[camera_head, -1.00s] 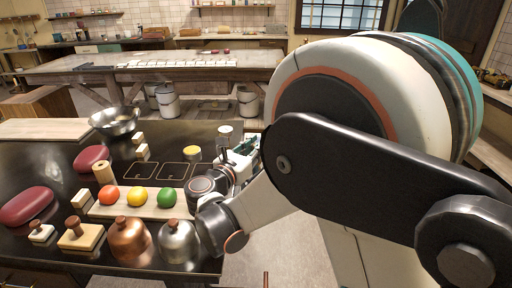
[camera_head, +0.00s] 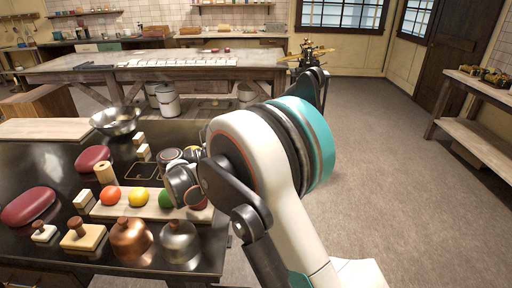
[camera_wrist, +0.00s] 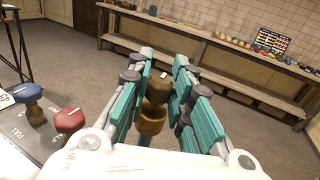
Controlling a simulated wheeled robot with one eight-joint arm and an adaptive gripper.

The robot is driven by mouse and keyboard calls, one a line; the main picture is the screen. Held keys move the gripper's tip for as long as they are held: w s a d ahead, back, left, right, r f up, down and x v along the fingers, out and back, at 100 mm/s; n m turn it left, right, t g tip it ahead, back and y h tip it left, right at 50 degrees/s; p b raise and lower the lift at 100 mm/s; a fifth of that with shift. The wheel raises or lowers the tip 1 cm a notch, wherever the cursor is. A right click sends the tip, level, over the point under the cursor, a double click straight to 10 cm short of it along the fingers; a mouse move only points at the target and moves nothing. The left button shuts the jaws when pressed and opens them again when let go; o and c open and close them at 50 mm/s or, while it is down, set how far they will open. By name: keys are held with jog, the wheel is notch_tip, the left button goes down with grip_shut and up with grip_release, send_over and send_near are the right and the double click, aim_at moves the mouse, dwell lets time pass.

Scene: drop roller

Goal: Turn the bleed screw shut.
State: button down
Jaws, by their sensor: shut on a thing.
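My gripper (camera_wrist: 158,88) shows in the wrist view, its teal-padded fingers shut on a brown, brass-coloured knob (camera_wrist: 152,121). A small white mark shows at the knob's top. I take this knob to be the bleed screw, but no label on it is readable. The fingers hide its sides, and how it is mounted is unclear. To the left, a blue knob (camera_wrist: 28,93) and a red knob (camera_wrist: 68,122) stand on a grey lettered panel (camera_wrist: 40,140), both apart from my gripper. In the head view my own arm hides the gripper and the held knob.
In the head view, a dark table (camera_head: 60,160) carries coloured balls, a copper bell-shaped pot (camera_head: 130,240), a steel one (camera_head: 179,243) and a metal bowl (camera_head: 116,121). A wooden bench (camera_wrist: 215,58) stands beyond open floor in the wrist view.

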dwell(0.5)
jog(key=c, duration=1.4)
grip_release()
jog(key=shift+c, duration=0.2)
jog(key=shift+a, duration=0.1)
jog(key=v, duration=0.7)
jog(key=shift+a, duration=0.2)
